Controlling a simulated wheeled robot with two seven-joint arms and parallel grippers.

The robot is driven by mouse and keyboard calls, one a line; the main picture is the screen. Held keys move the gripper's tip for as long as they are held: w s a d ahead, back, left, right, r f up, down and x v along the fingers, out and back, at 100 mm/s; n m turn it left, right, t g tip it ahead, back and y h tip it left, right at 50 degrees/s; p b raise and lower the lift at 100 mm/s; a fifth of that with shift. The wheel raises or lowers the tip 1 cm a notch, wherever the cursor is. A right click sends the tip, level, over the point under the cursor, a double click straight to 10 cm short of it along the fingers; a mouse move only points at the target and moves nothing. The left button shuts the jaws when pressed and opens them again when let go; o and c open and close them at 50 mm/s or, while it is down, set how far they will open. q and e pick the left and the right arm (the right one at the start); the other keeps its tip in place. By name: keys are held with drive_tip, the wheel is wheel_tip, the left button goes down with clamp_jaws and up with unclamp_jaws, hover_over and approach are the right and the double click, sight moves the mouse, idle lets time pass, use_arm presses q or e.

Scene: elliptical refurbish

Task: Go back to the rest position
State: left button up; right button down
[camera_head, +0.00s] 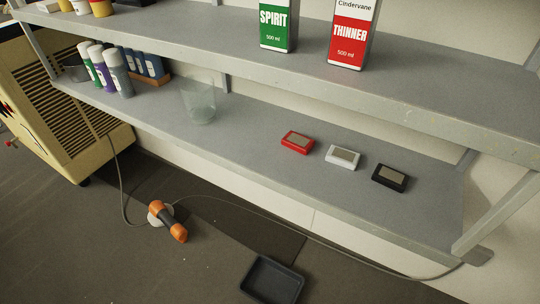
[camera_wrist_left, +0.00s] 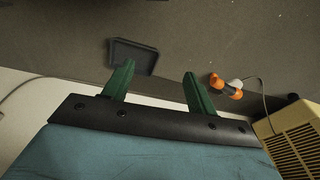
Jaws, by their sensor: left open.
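My left gripper (camera_wrist_left: 159,69) shows in the left wrist view, with its two green fingers spread apart and nothing between them. Dark floor lies beyond the fingertips. A black tray (camera_wrist_left: 132,56) lies on the floor beyond the left finger, and an orange and white tool (camera_wrist_left: 227,86) lies to the right of the right finger. Neither arm shows in the head view, and my right gripper is in neither view.
In the head view, the grey lower shelf (camera_head: 250,140) holds a clear beaker (camera_head: 199,104), spray cans and red, white and black small boxes. A beige vented machine (camera_head: 100,140) stands left; the tray (camera_head: 272,281) lies on the floor.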

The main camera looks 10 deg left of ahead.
use_arm(q)
drive_tip(key=s+a+f, duration=0.2)
drive_tip(key=s+f, duration=0.4)
drive_tip(key=s, duration=0.1)
drive_tip(key=s+a+f+g, duration=0.1)
drive_tip(key=s+a+f, duration=0.2)
drive_tip(key=s+f, duration=0.4)
drive_tip(key=shift+s+a, duration=0.2)
drive_tip(key=shift+s, duration=0.55)
